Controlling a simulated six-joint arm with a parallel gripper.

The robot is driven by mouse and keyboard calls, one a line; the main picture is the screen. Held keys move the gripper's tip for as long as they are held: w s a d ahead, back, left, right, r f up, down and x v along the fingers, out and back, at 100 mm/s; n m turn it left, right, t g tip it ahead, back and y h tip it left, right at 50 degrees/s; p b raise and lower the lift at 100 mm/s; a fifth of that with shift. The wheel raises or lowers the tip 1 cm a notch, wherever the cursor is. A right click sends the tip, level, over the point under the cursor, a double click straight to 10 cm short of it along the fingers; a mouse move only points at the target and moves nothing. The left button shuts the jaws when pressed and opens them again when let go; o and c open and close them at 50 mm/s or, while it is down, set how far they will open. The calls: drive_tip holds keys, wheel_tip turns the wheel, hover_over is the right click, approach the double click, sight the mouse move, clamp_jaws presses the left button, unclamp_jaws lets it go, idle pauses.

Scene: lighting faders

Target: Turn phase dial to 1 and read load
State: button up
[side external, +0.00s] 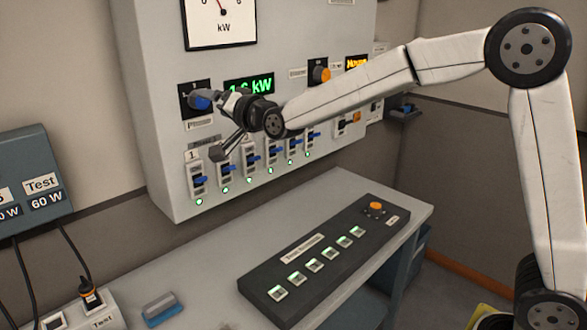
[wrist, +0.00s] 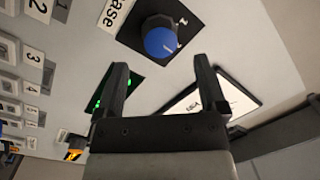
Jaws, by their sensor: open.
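The phase dial (side external: 200,99) is a blue knob on a black plate on the grey wall panel. In the wrist view the knob (wrist: 160,42) is just beyond my fingertips, with white marks on its plate. I cannot read its setting for certain. My gripper (side external: 219,125) is open in front of the panel near the dial. In the wrist view its fingers (wrist: 160,68) are spread and empty, apart from the knob. The green load display (side external: 250,84) is partly covered by my gripper and seems to read 1.6 kW.
An analog kW meter (side external: 221,22) is above the dial. Several blue-levered breakers (side external: 251,155) with green lights line the panel below. An orange knob (side external: 320,74) is right of the display. A black button console (side external: 320,250) sits on the grey desk (side external: 200,250).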

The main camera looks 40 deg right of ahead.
sight(203, 101)
drive_tip(key=shift+w+a, duration=0.2)
drive_tip(key=shift+w, duration=2)
drive_tip(key=shift+c, duration=0.3)
clamp_jaws()
drive_tip(key=shift+n, duration=0.4)
drive_tip(key=n, duration=0.5)
drive_tip(key=n+g, duration=0.1)
drive_tip(key=n, duration=0.4)
drive_tip(key=shift+a+h, duration=0.2)
drive_tip(key=shift+h, duration=0.2)
drive_tip(key=shift+n, duration=0.4)
